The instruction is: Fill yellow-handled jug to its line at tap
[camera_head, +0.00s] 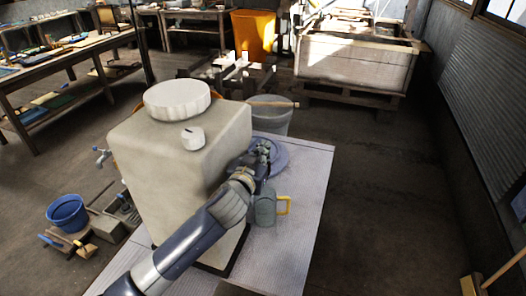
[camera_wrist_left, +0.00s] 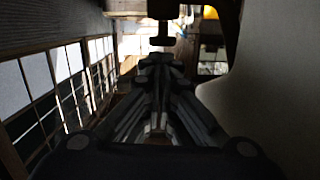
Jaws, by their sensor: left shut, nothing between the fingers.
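The jug (camera_head: 264,208) is grey-green with a yellow handle (camera_head: 285,206) on its right side. It stands upright on the grey platform, right of the large beige tank (camera_head: 170,150). My left arm hides part of it, and its line and water level cannot be made out. My left gripper (camera_head: 262,148) is shut and empty, beyond the jug and beside the tank's right side. In the left wrist view its fingers (camera_wrist_left: 160,65) are together, and a dark T-shaped part (camera_wrist_left: 162,38), possibly a tap, shows just ahead. A tap (camera_head: 104,158) sticks out left of the tank. My right gripper is not in view.
A blue-grey round dish (camera_head: 281,160) lies behind my left gripper, with a grey bucket (camera_head: 270,117) behind it. A blue bucket (camera_head: 67,212) stands at left. The platform (camera_head: 300,180) is clear right of the jug; open floor lies further right.

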